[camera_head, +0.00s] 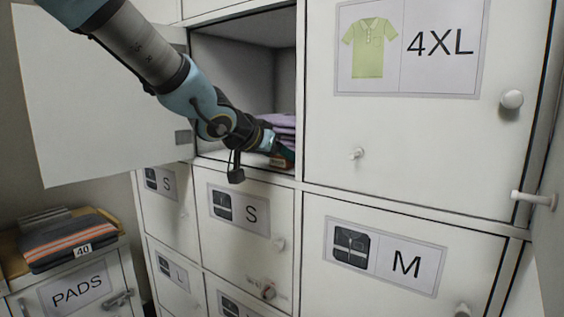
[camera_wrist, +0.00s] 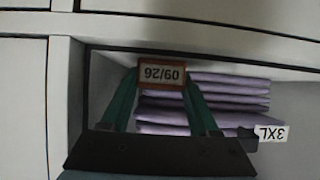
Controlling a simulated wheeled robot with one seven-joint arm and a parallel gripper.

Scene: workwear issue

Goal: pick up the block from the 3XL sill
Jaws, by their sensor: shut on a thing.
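The block (camera_wrist: 161,73), brown-edged with a pale "09/26" label, shows upside down in the wrist view between the tips of my green fingers. My gripper (camera_wrist: 160,88) is shut on it. In the head view my gripper (camera_head: 283,152) reaches into the open compartment, low at its front edge, and a small brown part of the block (camera_head: 279,162) shows there. The sill (camera_head: 245,158) is the compartment's front ledge. A "3XL" tag (camera_wrist: 272,133) shows in the wrist view. I cannot tell whether the block still touches the sill.
Folded purple clothes (camera_wrist: 230,90) lie in the compartment close behind the block. The compartment's open door (camera_head: 95,95) stands to the left. The closed 4XL door (camera_head: 420,140) with knobs is at right. Closed S and M doors lie below. A striped stack (camera_head: 65,240) sits lower left.

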